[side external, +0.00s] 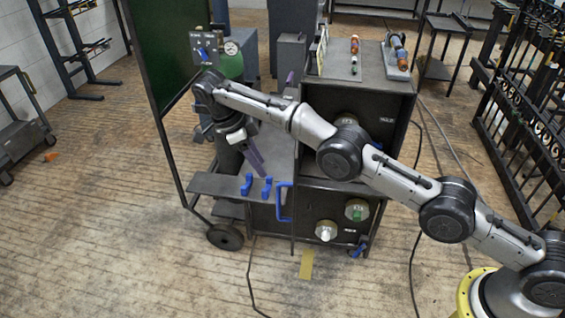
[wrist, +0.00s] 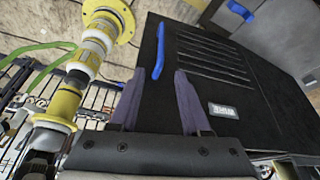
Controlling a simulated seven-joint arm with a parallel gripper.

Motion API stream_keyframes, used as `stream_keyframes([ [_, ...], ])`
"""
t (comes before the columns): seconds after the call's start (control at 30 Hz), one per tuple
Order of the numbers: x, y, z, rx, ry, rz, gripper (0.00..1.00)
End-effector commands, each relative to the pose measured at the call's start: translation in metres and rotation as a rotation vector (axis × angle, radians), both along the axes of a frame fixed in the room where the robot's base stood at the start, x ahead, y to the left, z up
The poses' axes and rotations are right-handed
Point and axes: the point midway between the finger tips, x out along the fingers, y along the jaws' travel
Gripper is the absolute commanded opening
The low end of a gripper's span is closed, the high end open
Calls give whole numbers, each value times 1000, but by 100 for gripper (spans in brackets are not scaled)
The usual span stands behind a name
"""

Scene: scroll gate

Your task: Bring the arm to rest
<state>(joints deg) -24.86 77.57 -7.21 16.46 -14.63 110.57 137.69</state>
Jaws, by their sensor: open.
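My gripper (side external: 261,170) hangs over the cart's lower shelf at the end of my arm, which reaches across from the right in the side external view. Its purple fingers point down and to the right, above the blue hooks. In the wrist view the two purple fingers of my gripper (wrist: 159,76) stand apart with nothing between them. A black louvred panel (wrist: 215,70) with a blue handle (wrist: 158,50) lies beyond the fingertips. No held object shows.
The wheeled cart (side external: 222,186) carries a dark cabinet and a green panel (side external: 160,55). Blue hooks (side external: 247,184) and a blue handle (side external: 284,203) are below my gripper. Black iron gates (side external: 500,110) stand at the right. Open floor (side external: 110,220) lies at the left.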

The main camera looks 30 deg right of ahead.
Motion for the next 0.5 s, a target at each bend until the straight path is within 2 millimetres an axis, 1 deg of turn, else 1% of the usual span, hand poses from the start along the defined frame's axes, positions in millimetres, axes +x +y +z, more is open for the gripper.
stream_keyframes([
  [0.07,1,-2,0,0,0,-3,47],
  [0.1,2,-5,3,2,-5,-9,47],
  [0.17,5,-8,17,12,-27,-17,47],
  [0.27,12,-20,60,40,-92,-40,47],
  [0.3,13,-27,83,50,-117,-51,47],
  [0.33,12,-33,99,57,-133,-60,47],
  [0.37,10,-40,116,63,-147,-70,47],
  [0.4,6,-49,137,71,-162,-81,47],
  [0.47,-1,-62,166,83,-185,-98,47],
  [0.5,-7,-70,183,91,-199,-103,47],
])
